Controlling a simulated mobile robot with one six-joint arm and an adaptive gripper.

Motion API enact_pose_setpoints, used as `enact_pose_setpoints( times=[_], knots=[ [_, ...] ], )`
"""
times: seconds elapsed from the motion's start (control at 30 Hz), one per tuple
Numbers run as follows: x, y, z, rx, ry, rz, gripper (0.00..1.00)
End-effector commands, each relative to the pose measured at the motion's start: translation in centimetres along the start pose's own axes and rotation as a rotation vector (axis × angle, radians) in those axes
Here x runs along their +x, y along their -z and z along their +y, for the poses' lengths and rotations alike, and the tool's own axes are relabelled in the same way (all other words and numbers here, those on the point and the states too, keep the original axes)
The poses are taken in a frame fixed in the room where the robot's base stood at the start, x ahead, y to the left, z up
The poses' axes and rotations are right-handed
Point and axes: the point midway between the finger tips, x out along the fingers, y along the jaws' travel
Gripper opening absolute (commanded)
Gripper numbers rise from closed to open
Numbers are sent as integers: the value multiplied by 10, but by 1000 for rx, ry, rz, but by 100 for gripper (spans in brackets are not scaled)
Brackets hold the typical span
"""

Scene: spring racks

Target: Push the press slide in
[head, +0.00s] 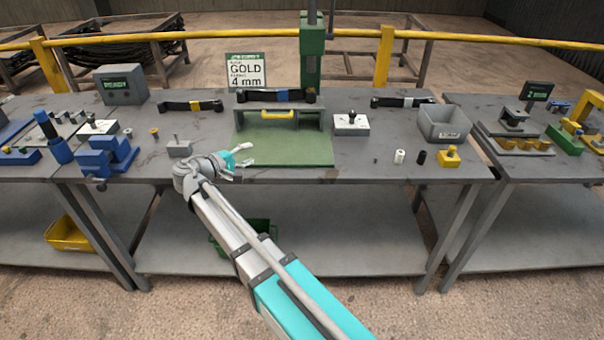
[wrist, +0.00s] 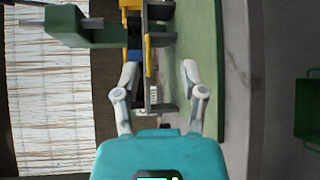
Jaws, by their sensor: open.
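The press has a green base plate (head: 285,150) on the middle bench and a green column (head: 312,58) behind. A grey slide (head: 268,118) with a yellow handle (head: 278,114) sits at the back of the plate, with a dark bar (head: 275,96) above it. My gripper (head: 247,154) is open and empty, at the front left of the plate and apart from the handle. In the wrist view, the yellow handle (wrist: 149,55) shows ahead, between the open fingers (wrist: 159,72), with the green plate (wrist: 205,60) to the right. How far in the slide sits is unclear.
A sign (head: 246,70) reading gold, 4 mm stands behind. A white block (head: 351,124) and a grey bin (head: 444,122) stand right of the press. A small grey block (head: 179,149) and blue fixtures (head: 108,158) are to the left.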

Motion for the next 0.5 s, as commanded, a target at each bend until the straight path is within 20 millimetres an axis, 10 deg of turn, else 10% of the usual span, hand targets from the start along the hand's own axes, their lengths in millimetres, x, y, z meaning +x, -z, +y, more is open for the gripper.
enact_pose_setpoints(
  times=[0.33, 0.5],
  knots=[
    [-39, 0, 1, 0, 0, 0, 54],
    [-25, -12, -2, 9, 41, -16, 54]
  ],
)
